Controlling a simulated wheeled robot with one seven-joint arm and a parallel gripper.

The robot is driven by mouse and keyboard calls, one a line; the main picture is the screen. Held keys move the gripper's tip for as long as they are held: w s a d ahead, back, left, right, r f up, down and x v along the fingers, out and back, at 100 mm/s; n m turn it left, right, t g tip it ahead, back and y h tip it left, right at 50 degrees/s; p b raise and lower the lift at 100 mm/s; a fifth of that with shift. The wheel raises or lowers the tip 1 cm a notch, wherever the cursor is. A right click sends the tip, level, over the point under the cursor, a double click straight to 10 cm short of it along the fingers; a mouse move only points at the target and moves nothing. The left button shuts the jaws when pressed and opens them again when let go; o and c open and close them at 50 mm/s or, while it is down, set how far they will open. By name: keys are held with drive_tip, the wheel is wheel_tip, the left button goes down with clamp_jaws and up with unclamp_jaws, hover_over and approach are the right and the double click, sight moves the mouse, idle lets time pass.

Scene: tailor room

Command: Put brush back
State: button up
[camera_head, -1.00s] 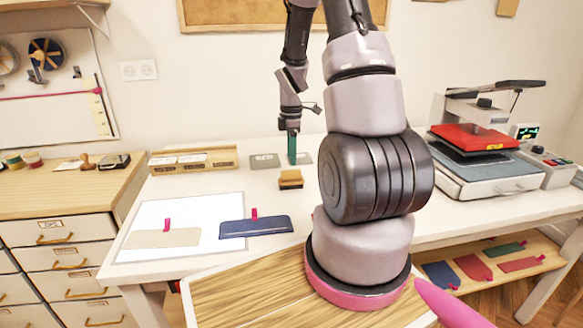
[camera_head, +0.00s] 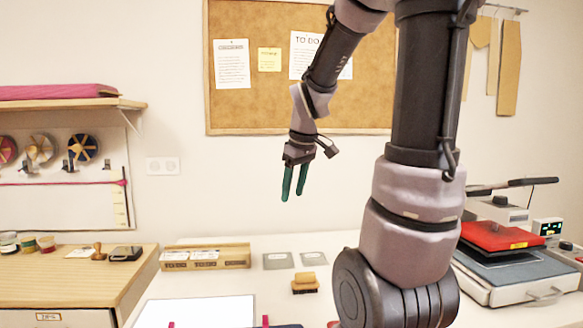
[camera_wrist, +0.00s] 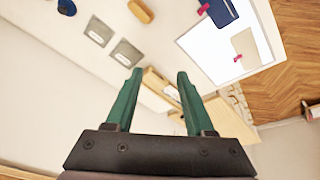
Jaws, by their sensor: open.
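The brush (camera_head: 305,285) has a wooden top and dark bristles and stands on the white table, just in front of two grey square pads. It also shows at the top edge of the wrist view (camera_wrist: 141,11). My gripper (camera_head: 292,198) has green fingers, spread apart and empty, and hangs well above the table. In the wrist view, the open fingers (camera_wrist: 156,75) have nothing between them.
A long wooden box (camera_head: 205,257) with paper labels stands left of the pads. A white sheet (camera_head: 205,312) lies at the front left. A heat press (camera_head: 510,270) with a red top stands at the right. A corkboard (camera_head: 260,100) hangs on the wall.

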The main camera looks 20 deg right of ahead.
drive_tip(key=s+a+r+m+t+y, duration=0.1)
drive_tip(key=s+a+r+m+t, duration=0.2)
drive_tip(key=s, duration=0.9)
wheel_tip(320, 180, up, 5)
drive_tip(key=a+m, duration=0.3)
drive_tip(key=m, duration=0.3)
drive_tip(key=shift+r+t+y, duration=0.15)
drive_tip(key=shift+t+y, duration=0.15)
drive_tip(key=shift+s+d, duration=0.1)
drive_tip(key=shift+s, duration=0.05)
